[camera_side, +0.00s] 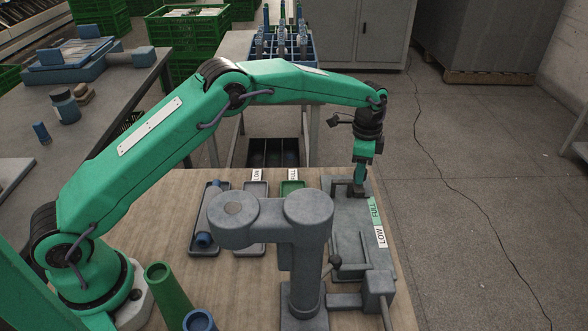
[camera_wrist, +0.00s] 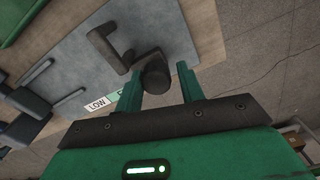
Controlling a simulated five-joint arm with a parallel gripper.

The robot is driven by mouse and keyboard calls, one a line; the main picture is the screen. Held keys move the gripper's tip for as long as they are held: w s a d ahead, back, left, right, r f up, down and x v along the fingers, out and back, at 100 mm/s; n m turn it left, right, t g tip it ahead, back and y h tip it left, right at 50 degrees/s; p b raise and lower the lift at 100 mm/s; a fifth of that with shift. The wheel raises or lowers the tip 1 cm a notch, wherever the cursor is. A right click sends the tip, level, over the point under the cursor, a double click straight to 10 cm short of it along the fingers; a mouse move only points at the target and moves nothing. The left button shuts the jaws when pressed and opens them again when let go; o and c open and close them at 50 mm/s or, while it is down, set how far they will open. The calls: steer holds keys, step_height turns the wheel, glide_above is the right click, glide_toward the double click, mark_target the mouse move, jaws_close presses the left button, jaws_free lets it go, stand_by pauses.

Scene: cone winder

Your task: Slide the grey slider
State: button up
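My gripper (camera_side: 359,186) points down over the far end of a grey base plate (camera_side: 349,238) on the right of the table. In the wrist view its two green fingers (camera_wrist: 160,88) are apart. A dark round knob (camera_wrist: 155,76), which looks like the slider's, shows between them, with a visible gap to the right finger; contact on the left cannot be told. In the side view the fingertips hide most of it. A green FULL label (camera_side: 376,212) and a white LOW label (camera_side: 381,237) lie along the plate's right edge, FULL nearer my gripper.
A grey post with two round heads (camera_side: 307,207) stands left of the plate. Behind it are a dark tray (camera_side: 195,240) with blue pieces, a grey tray (camera_side: 254,190) and a green tray (camera_side: 290,187). A green cone (camera_side: 169,295) stands at the front left.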

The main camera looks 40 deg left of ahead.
steer(key=shift+o, duration=1.3)
steer(key=shift+a, duration=0.15)
steer(key=shift+r, duration=0.1)
steer(key=shift+r, duration=3.8)
steer(key=shift+r, duration=0.15)
